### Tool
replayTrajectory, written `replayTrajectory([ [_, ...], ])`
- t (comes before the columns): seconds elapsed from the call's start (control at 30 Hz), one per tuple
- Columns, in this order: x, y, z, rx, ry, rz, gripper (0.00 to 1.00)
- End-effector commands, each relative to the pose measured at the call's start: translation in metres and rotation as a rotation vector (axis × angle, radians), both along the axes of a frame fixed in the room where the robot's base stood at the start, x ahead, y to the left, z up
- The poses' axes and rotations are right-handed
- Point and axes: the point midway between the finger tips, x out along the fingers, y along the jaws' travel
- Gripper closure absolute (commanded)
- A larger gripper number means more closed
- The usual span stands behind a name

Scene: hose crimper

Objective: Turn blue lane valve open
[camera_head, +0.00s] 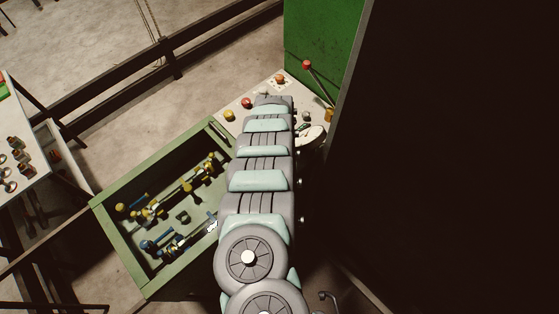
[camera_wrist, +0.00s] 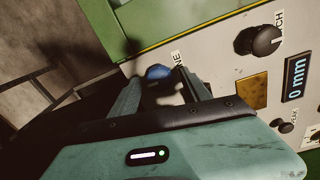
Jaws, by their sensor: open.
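A blue knob (camera_wrist: 158,72) sits on the pale control panel in the wrist view, beside a label of which only "NE" shows. I cannot tell from its shape how far it is turned. My gripper (camera_wrist: 160,78) is open, with one finger on each side of the blue knob in the picture. I see no clear contact. In the head view my arm hides the gripper and this knob. A blue-handled fitting (camera_head: 149,245) lies in the green bin (camera_head: 112,228), together with yellow ones.
The panel (camera_wrist: 215,60) also carries a black knob (camera_wrist: 258,40), a brass plate (camera_wrist: 252,91), a "0 mm" display (camera_wrist: 296,84) and a smaller knob (camera_wrist: 285,127). In the head view a red-tipped lever (camera_head: 307,65) stands by the green machine (camera_head: 318,38).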

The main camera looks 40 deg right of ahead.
Motion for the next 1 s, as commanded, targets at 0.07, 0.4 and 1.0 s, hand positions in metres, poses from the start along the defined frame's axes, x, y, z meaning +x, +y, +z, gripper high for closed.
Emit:
replayTrajectory([
  [0.07,0.001,0.000,0.004,-0.001,-0.001,0.001,0.44],
  [0.4,0.006,0.000,0.052,0.000,-0.006,0.000,0.44],
  [1.0,0.005,-0.001,0.107,0.000,0.000,0.000,0.44],
])
